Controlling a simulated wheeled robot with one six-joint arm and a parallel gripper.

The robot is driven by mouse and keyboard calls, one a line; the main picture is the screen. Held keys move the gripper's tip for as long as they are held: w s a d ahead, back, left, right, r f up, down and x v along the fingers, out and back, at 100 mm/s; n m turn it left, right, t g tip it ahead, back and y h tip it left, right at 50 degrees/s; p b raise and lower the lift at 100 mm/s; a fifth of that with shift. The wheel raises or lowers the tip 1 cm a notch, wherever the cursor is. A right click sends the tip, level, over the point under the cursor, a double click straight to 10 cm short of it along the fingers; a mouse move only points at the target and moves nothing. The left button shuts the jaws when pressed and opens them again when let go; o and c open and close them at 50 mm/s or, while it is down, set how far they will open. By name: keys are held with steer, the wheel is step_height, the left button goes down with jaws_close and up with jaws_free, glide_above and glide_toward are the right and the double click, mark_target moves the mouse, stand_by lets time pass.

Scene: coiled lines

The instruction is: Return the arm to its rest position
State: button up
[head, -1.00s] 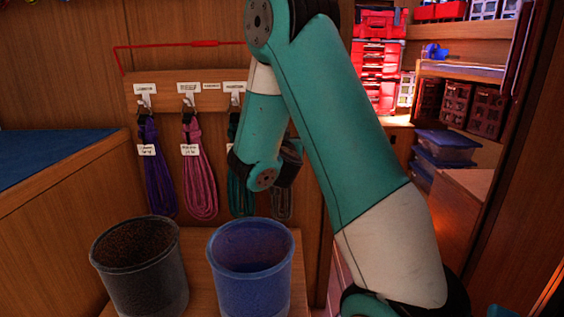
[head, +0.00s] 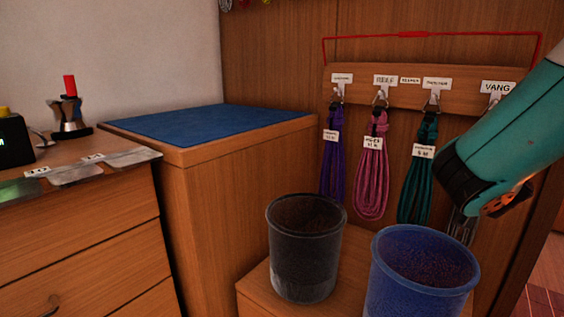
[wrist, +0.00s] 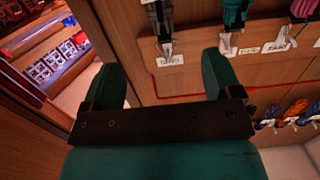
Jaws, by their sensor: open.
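My arm (head: 510,140) reaches in from the right edge of the head view, bent at a teal wrist joint in front of the hanging coils. My gripper (wrist: 166,75) shows in the wrist view with two teal fingers wide apart and nothing between them. In the head view the gripper's fingers cannot be made out. A purple coil (head: 333,170), a pink coil (head: 372,175) and a teal coil (head: 418,180) hang from hooks on a wooden rail (head: 400,102). A grey coil (head: 461,228) under the VANG label is mostly hidden behind my arm.
A black bucket (head: 305,255) and a blue bucket (head: 385,300) stand on a low wooden surface below the coils. A blue-topped cabinet (head: 215,125) and a drawer unit (head: 90,235) fill the left. Shelves (wrist: 45,65) show in the wrist view.

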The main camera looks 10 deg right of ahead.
steer(key=s+a+f+n+g+y, duration=0.1)
steer(key=a+f+n+g+y, duration=0.1)
steer(key=a+f+y, duration=0.45)
steer(key=s+a+f+n+g+y, duration=0.1)
steer(key=a+f+n+g+y, duration=0.2)
steer(key=a, duration=0.6)
steer(key=s+a+n+g+y, duration=0.6)
steer(key=s+a+n, duration=0.65)
steer(key=a, duration=0.65)
steer(key=s+r+p, duration=0.1)
steer(key=r+p, duration=1.5)
steer(key=r, duration=0.1)
steer(key=s+r+y+p, duration=0.1)
steer(key=s+r+p, duration=0.1)
steer(key=r+p, duration=1.4)
steer(key=shift+s+a+r+p, duration=0.15)
steer(key=shift+s+r+p, duration=0.15)
steer(key=shift+r+p, duration=0.1)
steer(key=shift+f+m+y, duration=0.1)
steer(key=shift+m+y, duration=0.15)
